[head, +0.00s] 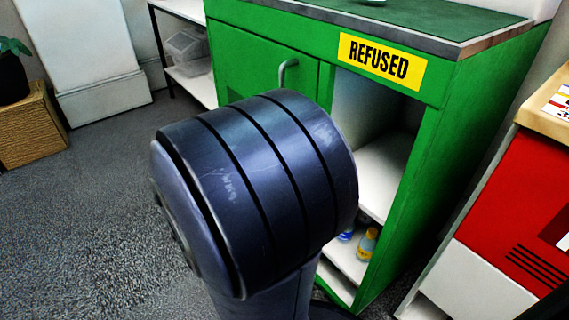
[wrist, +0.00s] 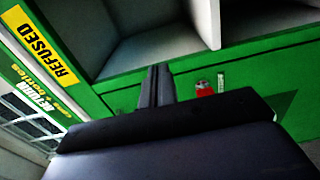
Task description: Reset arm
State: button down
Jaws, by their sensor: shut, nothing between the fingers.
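My arm's large dark joint fills the middle of the head view and hides part of the green cabinet (head: 455,150). My gripper is out of sight in the head view. In the wrist view my gripper (wrist: 156,72) shows two dark fingers pressed together with nothing between them. They point toward the green cabinet front and its open shelf (wrist: 165,45). The yellow REFUSED sign (head: 380,62) is on the cabinet's upper front, and it also shows tilted in the wrist view (wrist: 40,46).
Bottles (head: 366,243) stand on a lower shelf inside the cabinet. A red item (wrist: 204,88) shows near the fingers in the wrist view. A red unit (head: 515,205) stands at right. A wicker box (head: 32,130) with a plant is at far left. Grey carpet (head: 90,220) at left is clear.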

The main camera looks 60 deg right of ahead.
jog(key=shift+s+a, duration=0.15)
jog(key=shift+s, duration=0.1)
